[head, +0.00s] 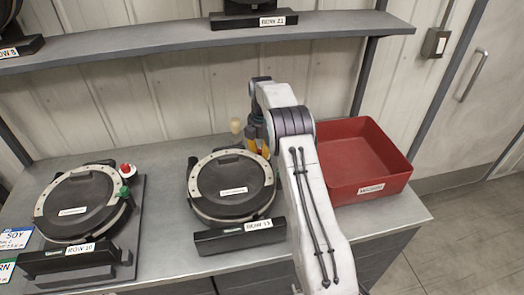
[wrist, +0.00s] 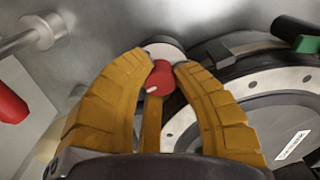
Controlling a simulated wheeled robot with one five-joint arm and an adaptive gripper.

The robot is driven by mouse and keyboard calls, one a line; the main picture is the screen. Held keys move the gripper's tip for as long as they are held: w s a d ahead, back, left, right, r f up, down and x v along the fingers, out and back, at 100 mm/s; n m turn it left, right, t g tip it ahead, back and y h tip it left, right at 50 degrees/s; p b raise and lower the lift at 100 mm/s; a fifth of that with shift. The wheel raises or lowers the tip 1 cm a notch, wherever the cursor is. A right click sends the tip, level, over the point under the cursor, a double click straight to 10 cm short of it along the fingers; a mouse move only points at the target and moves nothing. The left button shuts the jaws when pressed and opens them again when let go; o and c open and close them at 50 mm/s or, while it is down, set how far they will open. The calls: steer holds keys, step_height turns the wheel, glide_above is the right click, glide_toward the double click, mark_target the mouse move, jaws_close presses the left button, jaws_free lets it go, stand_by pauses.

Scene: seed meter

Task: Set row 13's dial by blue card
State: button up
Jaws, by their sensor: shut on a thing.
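The row 13 seed meter (head: 234,185) is a round black unit with a pale rim, behind its ROW 13 label (head: 258,225) on the bench. Its red dial (wrist: 160,80), with a small white mark, sits on a pale round base in the wrist view. My gripper (wrist: 164,66) has its orange fingers shut around this dial. In the head view my gripper (head: 258,136) is at the meter's back right, and the arm and fingers hide the dial. The blue SOY card (head: 16,238) is partly cut off at the left edge; its small print is hard to read.
The row 10 meter (head: 80,205) stands to the left, with its own red dial (head: 127,169) and a green-tipped handle. A green card (head: 6,270) lies at the left edge. A red bin (head: 362,160) stands right of my arm. A shelf (head: 180,42) runs above.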

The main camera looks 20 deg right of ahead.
jaws_close()
steer(key=shift+n, duration=0.8)
steer(key=shift+f, duration=0.1)
steer(key=o, duration=0.7)
jaws_free()
step_height(320, 180, up, 7)
steer(key=shift+f, duration=0.2)
steer(key=shift+r, duration=0.5)
